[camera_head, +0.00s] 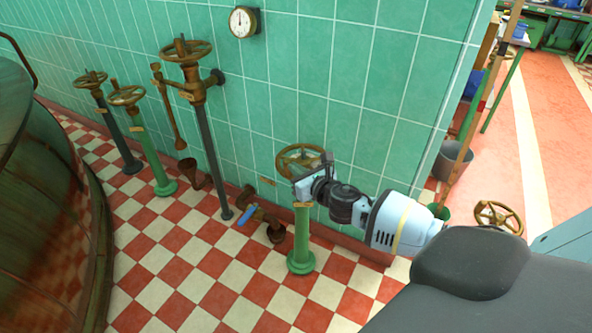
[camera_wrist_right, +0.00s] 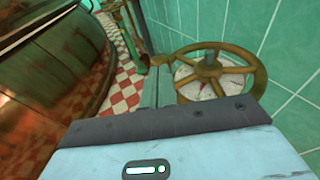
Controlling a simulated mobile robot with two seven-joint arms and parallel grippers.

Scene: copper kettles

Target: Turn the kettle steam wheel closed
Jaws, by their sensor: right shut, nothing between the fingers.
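A brass hand wheel (camera_head: 300,148) stands on top of a short green post (camera_head: 301,240) near the tiled wall. My right gripper (camera_head: 303,188) is shut and empty at this wheel's near side, covering part of its rim. I cannot tell from the head view whether it touches. In the right wrist view the spoked wheel (camera_wrist_right: 236,70) lies just beyond the gripper, right of the picture's middle, with a pale dial face under its spokes. A large copper kettle (camera_head: 40,190) fills the left edge. My left gripper is not in view.
More valve wheels stand along the wall: a tall one (camera_head: 186,52), a green-post one (camera_head: 126,95) and one at far left (camera_head: 89,78). A low pipe with a blue lever (camera_head: 245,216) lies by the wall. Another wheel (camera_head: 498,217) is at right. The checkered floor between is clear.

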